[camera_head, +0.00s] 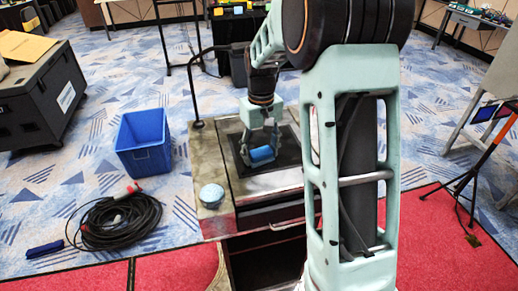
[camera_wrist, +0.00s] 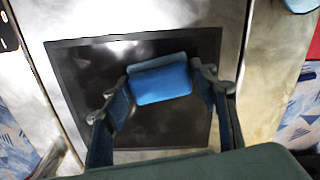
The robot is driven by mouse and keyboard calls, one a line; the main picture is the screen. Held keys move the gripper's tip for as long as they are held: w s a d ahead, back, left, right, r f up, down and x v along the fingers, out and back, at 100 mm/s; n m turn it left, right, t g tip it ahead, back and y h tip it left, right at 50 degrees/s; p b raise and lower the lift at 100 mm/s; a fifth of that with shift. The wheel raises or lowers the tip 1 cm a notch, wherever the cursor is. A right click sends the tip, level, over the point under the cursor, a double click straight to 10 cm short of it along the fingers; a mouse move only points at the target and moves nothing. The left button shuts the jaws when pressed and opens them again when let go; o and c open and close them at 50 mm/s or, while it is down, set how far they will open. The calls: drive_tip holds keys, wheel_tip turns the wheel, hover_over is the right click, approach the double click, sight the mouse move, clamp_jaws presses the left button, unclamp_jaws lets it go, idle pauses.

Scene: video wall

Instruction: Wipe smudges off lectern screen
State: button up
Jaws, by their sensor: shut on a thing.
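The lectern (camera_head: 215,220) stands in front of me, with a dark flat screen (camera_head: 288,150) set in its metal top. The wrist view shows the screen (camera_wrist: 75,80) as a dark panel with pale, hazy patches near its upper edge; I cannot tell smudges from glare. My gripper (camera_head: 262,150) is over the screen, pointing down, and is shut on a blue wiping pad (camera_head: 261,155). In the wrist view the pad (camera_wrist: 162,84) sits between the two fingers, with a grey-blue strip along its far side. It is at or just above the screen; contact is unclear.
A round pale-blue patterned object (camera_head: 211,195) sits on the lectern's left front corner. A thin gooseneck stem (camera_head: 190,90) rises at its back left. A blue bin (camera_head: 143,145), coiled black cable (camera_head: 115,222) and black case (camera_head: 40,100) are on the left floor. A tripod (camera_head: 485,160) stands right.

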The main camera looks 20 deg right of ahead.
drive_tip(key=shift+s, duration=0.95)
drive_tip(key=shift+r+p, duration=2.1)
drive_tip(key=shift+r, duration=0.95)
drive_tip(key=shift+w, duration=0.1)
wheel_tip(320, 180, up, 3)
drive_tip(key=shift+p, duration=0.75)
